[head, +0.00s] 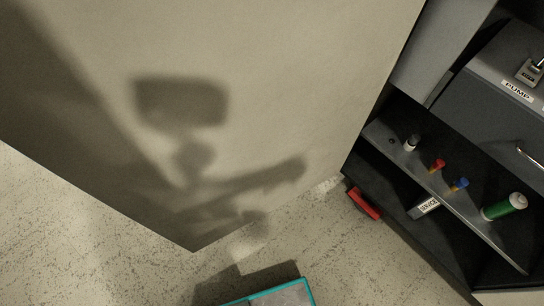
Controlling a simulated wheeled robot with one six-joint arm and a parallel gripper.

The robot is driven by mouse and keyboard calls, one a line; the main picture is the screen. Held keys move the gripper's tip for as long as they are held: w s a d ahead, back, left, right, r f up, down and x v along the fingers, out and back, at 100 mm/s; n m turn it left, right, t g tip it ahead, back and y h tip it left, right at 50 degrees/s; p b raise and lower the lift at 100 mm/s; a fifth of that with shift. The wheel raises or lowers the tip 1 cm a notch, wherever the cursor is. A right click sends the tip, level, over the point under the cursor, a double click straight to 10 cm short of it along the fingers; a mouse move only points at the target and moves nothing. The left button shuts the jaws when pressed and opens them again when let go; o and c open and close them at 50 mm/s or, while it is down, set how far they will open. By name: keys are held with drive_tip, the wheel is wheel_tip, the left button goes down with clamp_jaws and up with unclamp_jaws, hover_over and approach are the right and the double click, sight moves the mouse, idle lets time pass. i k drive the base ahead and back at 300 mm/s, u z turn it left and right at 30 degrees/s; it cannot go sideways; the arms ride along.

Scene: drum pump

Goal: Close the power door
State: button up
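A large plain pale panel (290,90) fills the left and middle of the head view. Its right edge runs down beside a dark cabinet, and its lower corner hangs over the floor. It may be a door, but no hinge, handle or "power" label shows on it, so I cannot tell if it is the power door. A dark shadow shaped like an arm falls on the panel. My gripper is not in view.
The dark cabinet's shelf (475,213) holds a white-capped item (411,143), a red item (437,165), a blue item (459,184) and a green cylinder (502,207). A PUMP label (517,91) is above. A red block (364,203) and teal-edged object (283,294) are low.

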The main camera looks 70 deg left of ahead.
sight(194, 121)
drive_tip(key=z, duration=0.6)
drive_tip(key=k, duration=0.7)
drive_tip(key=z, duration=0.6)
drive_tip(key=k, duration=0.9)
drive_tip(key=u, duration=0.7)
drive_tip(key=k, duration=0.55)
drive_tip(key=u, duration=1.55)
drive_tip(key=i, duration=0.2)
drive_tip(key=z, duration=0.35)
drive_tip(key=k, duration=0.45)
drive_tip(key=u, duration=0.8)
drive_tip(key=i, duration=0.35)
drive_tip(key=z, duration=0.15)
